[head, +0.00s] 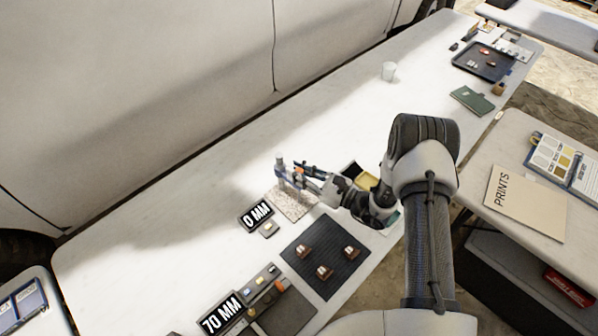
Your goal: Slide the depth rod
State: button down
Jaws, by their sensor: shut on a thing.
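A grey upright gauge (281,168) stands on a speckled stone plate (294,211) in the middle of the long white table. My gripper (297,176) reaches in from the right and is shut at the gauge, on what appears to be its depth rod. A black display reading "0 MM" (256,215) stands just left of the plate.
A dark mat (314,276) with several small brown pieces lies in front. A "70 MM" display (221,315) and a grey tray (287,312) stand nearer. A white cup (389,71) stands farther back.

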notch_tip(320, 180, up, 5)
jog(key=p, duration=0.2)
jog(key=shift+f+p, duration=0.1)
jog(key=shift+p, duration=0.25)
jog(key=shift+f, duration=0.2)
jog(key=c, duration=1.4)
grip_release()
jog(key=v, duration=1.2)
